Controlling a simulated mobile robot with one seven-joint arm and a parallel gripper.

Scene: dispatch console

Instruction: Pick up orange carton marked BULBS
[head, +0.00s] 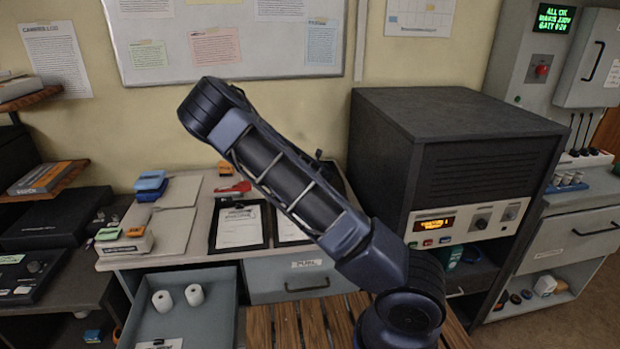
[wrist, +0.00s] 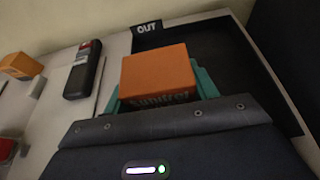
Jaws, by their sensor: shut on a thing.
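An orange carton (wrist: 158,72) is in the middle of the wrist view, with dark lettering on its near side that I cannot read clearly. My gripper (wrist: 157,88) has teal fingers on its left and right sides and is shut on it. The carton is over or on the edge of a black tray (wrist: 217,50) with an OUT label. I cannot tell whether it touches what is below. In the head view my arm hides the gripper and the carton.
In the wrist view, a dark handheld device (wrist: 85,72) lies left of the carton, and another orange block (wrist: 20,66) is further left. In the head view, a dark cabinet (head: 470,175) stands right of my arm. An open drawer (head: 225,300) holds two white rolls.

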